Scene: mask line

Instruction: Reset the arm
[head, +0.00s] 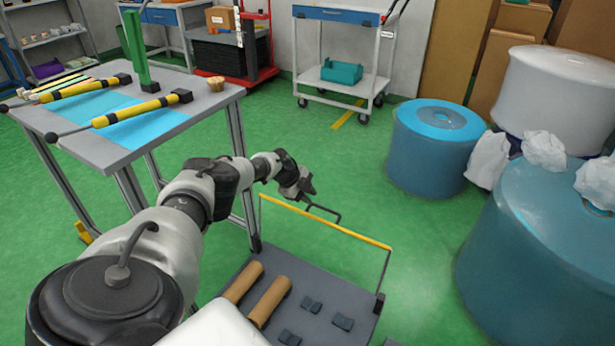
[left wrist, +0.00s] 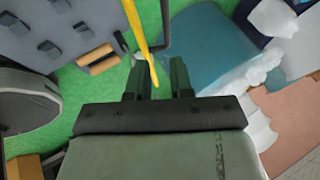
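My left arm (head: 200,195) reaches from the lower left, past the table's near corner, over the grey cart. My left gripper (head: 303,188) hangs above the left part of the cart's yellow handle bar (head: 340,230). In the left wrist view, the two dark fingers of the left gripper (left wrist: 158,76) stand apart with nothing gripped. The yellow bar (left wrist: 140,42) shows in the gap between them; I cannot tell how far beyond the tips it lies. My right gripper is in neither view.
The grey cart (head: 335,290) holds brown rolls (head: 268,300) and small dark pieces (head: 342,322). A table (head: 85,148) with yellow-black tools (head: 142,110) stands left. A blue wrapped roll (head: 430,150) and a larger one (head: 530,250) stand right. Green floor is open mid-view.

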